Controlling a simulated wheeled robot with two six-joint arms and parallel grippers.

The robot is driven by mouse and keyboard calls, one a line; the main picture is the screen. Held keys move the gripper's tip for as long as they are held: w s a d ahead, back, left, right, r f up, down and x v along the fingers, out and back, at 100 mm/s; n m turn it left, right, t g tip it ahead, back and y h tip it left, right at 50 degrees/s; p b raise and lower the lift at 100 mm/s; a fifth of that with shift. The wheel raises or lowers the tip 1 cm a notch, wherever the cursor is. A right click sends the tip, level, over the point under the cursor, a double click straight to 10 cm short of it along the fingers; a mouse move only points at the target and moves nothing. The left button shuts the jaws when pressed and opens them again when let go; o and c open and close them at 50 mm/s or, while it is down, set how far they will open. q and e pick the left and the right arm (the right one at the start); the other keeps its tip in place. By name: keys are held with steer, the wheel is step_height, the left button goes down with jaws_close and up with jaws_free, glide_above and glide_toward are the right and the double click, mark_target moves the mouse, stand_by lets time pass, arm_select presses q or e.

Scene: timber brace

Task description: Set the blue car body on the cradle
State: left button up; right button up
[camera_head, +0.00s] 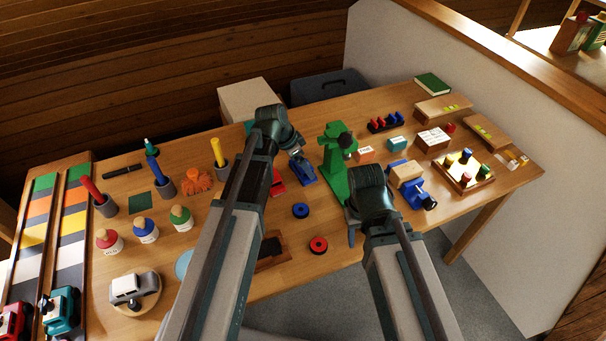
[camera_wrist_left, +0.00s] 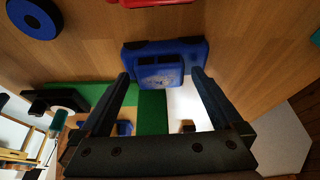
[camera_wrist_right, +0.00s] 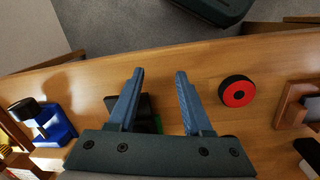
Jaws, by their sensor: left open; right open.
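The blue car body (camera_head: 304,172) lies on the table near the middle, beside a red car (camera_head: 278,184). In the left wrist view the blue car body (camera_wrist_left: 165,64) is just beyond my open left gripper (camera_wrist_left: 160,76), one fingertip near each side. I cannot tell whether they touch it. In the head view the left fingers are mostly hidden by the arm. My right gripper (camera_wrist_right: 160,73) is open and empty above the table's front edge. A brown wooden holder (camera_head: 270,256), partly behind my left arm, may be the cradle; I cannot tell.
A green press (camera_head: 334,165) stands right of the blue car body. A blue vise (camera_head: 411,197) is at the right. A grey car sits on a round stand (camera_head: 148,303) at the left.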

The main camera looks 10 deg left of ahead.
arm_select(q)
steer(key=shift+r, duration=0.1)
steer(key=c, duration=1.4)
arm_select(e)
steer(key=shift+r, duration=0.1)
arm_select(q)
steer(key=shift+r, duration=0.1)
step_height(320, 180, up, 10)
steer(key=p, duration=1)
arm_select(e)
step_height(320, 180, up, 10)
